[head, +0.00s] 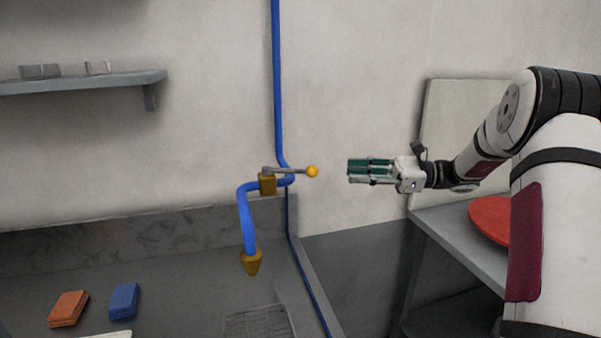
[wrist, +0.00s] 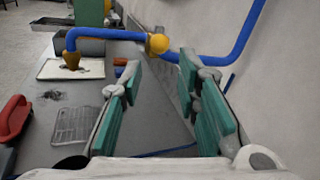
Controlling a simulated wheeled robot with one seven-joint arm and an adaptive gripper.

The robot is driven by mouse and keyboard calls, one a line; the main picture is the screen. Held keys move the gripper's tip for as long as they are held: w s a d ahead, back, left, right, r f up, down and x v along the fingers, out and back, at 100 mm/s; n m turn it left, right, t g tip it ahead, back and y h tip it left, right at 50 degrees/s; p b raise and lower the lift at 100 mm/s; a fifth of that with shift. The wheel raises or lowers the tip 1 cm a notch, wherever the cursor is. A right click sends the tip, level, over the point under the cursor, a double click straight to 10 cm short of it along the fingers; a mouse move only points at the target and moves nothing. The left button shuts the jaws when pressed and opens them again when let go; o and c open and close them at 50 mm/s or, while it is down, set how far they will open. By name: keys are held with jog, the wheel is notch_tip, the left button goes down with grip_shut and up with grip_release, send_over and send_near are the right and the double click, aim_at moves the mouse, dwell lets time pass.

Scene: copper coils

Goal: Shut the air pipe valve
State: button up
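The air pipe (head: 278,90) is blue and runs down the wall, then bends to a brass nozzle (head: 251,262) over the counter. The brass valve body (head: 267,185) sits on the bend. Its grey lever points right and ends in a yellow ball knob (head: 312,171). My gripper (head: 350,170) is to the right of the knob, apart from it, with teal finger pads. In the wrist view, the fingers (wrist: 160,85) are spread with nothing between them, and the yellow knob (wrist: 158,43) shows beyond the gap.
The grey counter (head: 190,280) holds an orange block (head: 68,308), a blue block (head: 124,300) and a drain grate (head: 258,323). A wall shelf (head: 90,82) is at upper left. A red round object (head: 490,218) lies on a side table at right. The air around the knob is clear.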

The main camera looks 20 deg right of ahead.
aim_at(308, 171)
jog(key=p+x, duration=0.1)
jog(key=x, duration=1.2)
jog(key=shift+a, duration=0.3)
grip_shut()
